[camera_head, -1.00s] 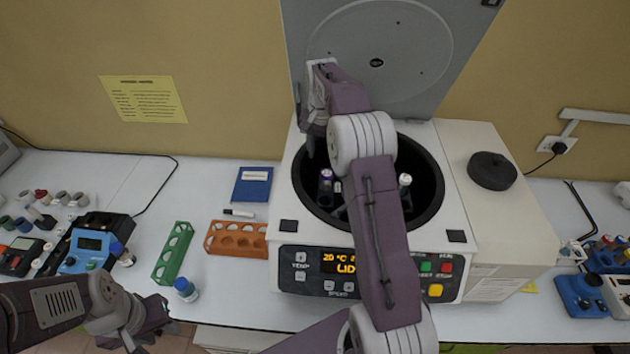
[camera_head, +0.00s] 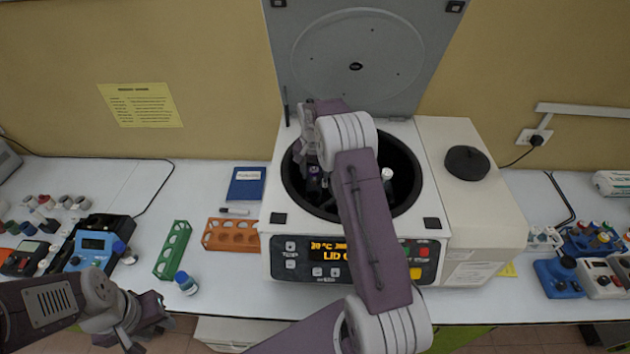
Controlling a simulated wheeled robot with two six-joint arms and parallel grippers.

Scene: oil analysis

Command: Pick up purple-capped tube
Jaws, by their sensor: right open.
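The purple-capped tube (camera_head: 314,171) stands in the left part of the open centrifuge's dark bowl (camera_head: 405,190). Its cap shows just below my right gripper (camera_head: 307,162), and the rest of the tube is mostly hidden in shadow. My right gripper reaches down into the bowl close to this tube; it is open, and the fingertips are hard to make out. A white-capped tube (camera_head: 387,174) stands on the right side of the bowl. My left gripper (camera_head: 152,330) hangs in front of the table's edge at lower left; its jaws are not clear.
The centrifuge lid (camera_head: 350,50) is raised behind the bowl. To the left lie a green rack (camera_head: 172,250), an orange rack (camera_head: 231,235), a blue-capped bottle (camera_head: 186,283) and a blue notebook (camera_head: 246,184). A black round lid (camera_head: 467,162) rests on the right.

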